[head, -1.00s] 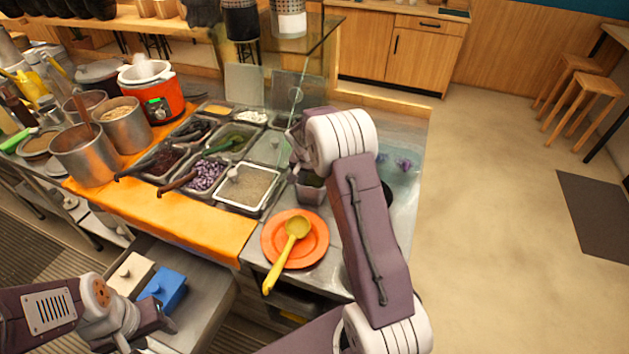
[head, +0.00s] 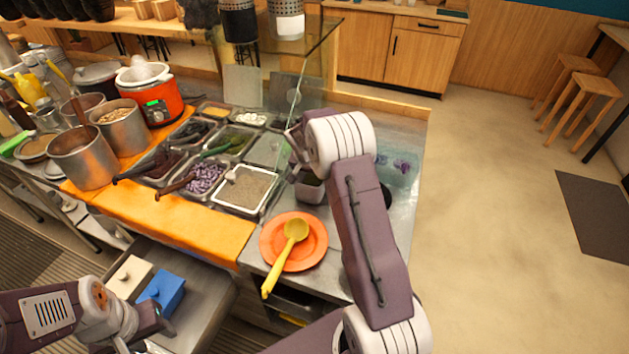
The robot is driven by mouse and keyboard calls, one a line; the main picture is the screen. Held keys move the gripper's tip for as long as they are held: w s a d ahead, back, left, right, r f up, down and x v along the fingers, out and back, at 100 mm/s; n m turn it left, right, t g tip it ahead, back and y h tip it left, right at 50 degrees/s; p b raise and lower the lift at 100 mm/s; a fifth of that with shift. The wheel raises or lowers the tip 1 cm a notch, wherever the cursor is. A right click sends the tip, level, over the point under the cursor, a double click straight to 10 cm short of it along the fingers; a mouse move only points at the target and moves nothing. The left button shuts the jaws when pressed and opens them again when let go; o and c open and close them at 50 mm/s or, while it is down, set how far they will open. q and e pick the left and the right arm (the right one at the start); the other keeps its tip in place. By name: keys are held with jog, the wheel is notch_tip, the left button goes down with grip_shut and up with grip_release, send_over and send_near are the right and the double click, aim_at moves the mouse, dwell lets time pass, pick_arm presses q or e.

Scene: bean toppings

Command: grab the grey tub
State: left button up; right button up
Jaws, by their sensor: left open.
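A small grey tub (head: 309,190) stands on the metal counter, right of the topping trays and behind the orange plate. My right arm partly covers it. My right gripper (head: 295,143) is just behind and above the tub, mostly hidden by its own wrist, so its fingers are unclear. I cannot tell whether it touches the tub. My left gripper (head: 152,322) is open and empty at the lower left, beside a blue box (head: 164,290) and away from the tub.
An orange plate (head: 307,252) with a yellow ladle (head: 291,246) lies in front of the tub. Topping trays (head: 245,189) with utensils stand to its left. Metal pots (head: 83,158) and a red cooker (head: 160,103) are farther left. A glass panel rises behind.

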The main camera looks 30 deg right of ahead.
jog(key=r, duration=0.1)
jog(key=s+r, duration=0.1)
jog(key=r, duration=0.1)
jog(key=shift+r, duration=0.15)
jog(key=s+r+b, duration=0.1)
jog(key=s+r, duration=0.5)
jog(key=s, duration=0.4)
jog(key=shift+s+a+r, duration=0.15)
jog(key=shift+s, duration=0.25)
